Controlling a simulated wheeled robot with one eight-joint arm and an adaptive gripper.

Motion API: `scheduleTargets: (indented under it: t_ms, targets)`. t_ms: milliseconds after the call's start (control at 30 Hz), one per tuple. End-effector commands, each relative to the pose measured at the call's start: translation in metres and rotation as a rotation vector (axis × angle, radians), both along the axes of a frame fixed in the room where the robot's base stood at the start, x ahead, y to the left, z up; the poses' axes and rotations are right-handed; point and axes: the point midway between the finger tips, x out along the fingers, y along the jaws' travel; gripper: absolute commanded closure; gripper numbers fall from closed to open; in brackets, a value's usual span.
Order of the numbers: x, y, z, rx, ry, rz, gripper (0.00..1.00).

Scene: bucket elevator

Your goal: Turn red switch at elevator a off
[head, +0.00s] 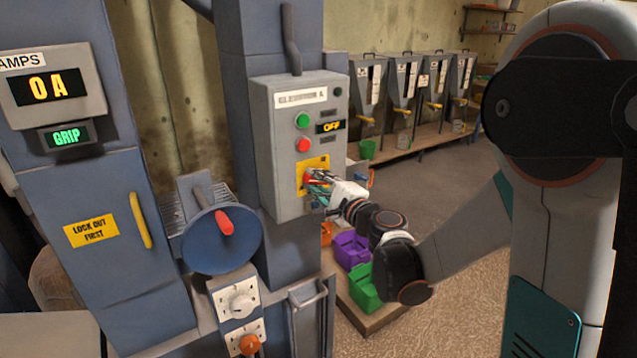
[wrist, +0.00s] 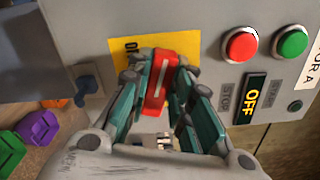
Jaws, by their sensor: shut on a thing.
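The control box (head: 270,147) labelled as elevator A is fixed to a blue column, and its small display (head: 331,126) reads OFF. The red switch (wrist: 160,84) sits on a yellow plate (head: 318,162) low on the box; a white line runs along its handle. My gripper (head: 318,181) is at the switch, with its teal fingers on both sides of the red handle in the wrist view (wrist: 158,88). It is shut on the handle. In the head view the fingers cover most of the switch.
Green (head: 302,120) and red (head: 303,145) buttons sit above the switch. A blue handwheel (head: 220,240) with a red knob stands lower left. Purple (head: 352,250) and green (head: 363,288) bins lie below. The AMPS display (head: 47,88) reads 0 A.

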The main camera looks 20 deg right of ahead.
Motion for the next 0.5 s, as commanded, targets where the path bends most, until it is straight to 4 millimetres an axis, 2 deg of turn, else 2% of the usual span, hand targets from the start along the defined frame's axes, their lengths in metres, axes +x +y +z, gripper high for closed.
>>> scheduleTargets:
  t_ms: [200, 500]
  targets:
    - [-0.0004, 0.0007, -0.0028, -0.156, -0.050, 0.001, 1.00]
    - [-0.0005, 0.0008, -0.0040, -0.286, -0.092, 0.001, 1.00]
